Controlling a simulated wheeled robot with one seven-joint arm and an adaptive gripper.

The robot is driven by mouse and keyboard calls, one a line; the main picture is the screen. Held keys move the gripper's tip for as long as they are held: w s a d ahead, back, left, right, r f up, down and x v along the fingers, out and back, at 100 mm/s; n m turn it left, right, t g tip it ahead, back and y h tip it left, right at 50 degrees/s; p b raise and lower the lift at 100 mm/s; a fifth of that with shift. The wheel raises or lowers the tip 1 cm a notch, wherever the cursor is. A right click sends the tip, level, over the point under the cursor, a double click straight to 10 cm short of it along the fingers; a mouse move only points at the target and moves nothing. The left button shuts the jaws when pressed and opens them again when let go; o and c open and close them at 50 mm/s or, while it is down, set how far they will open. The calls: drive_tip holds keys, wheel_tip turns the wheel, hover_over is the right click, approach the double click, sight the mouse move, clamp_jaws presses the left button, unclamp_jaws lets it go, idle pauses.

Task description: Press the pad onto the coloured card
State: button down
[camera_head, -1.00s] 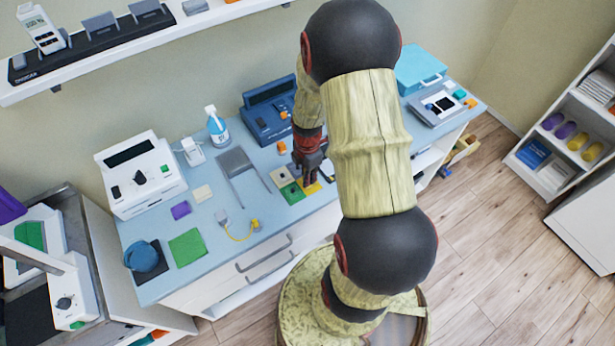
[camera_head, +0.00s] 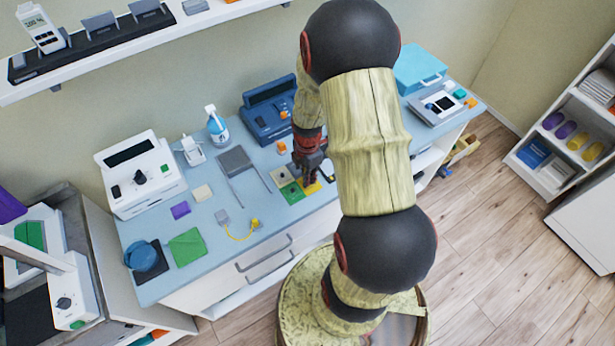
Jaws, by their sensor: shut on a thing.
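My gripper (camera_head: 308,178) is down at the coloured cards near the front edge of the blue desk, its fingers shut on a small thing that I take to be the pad. The pad is hidden by the fingers, so I cannot tell its contact with a card. A yellow card (camera_head: 312,188) lies just under and in front of the fingertips. The rest of the card group is partly covered by my gripper.
A blue device (camera_head: 269,112) stands behind my gripper. A grey holder with two prongs (camera_head: 236,162), a spray bottle (camera_head: 216,126) and a white device (camera_head: 140,175) stand to the left. A green cloth (camera_head: 187,247) lies front left. The desk (camera_head: 210,226) has free room in front.

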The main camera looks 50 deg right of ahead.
drive_tip(key=shift+f, duration=0.55)
idle(1.7)
idle(1.7)
drive_tip(key=c, duration=1.8)
unclamp_jaws()
drive_tip(key=shift+r, duration=0.1)
drive_tip(key=shift+c, duration=0.2)
drive_tip(key=shift+r, duration=0.1)
drive_tip(key=shift+r+p, duration=2.55)
drive_tip(key=shift+r, duration=0.9)
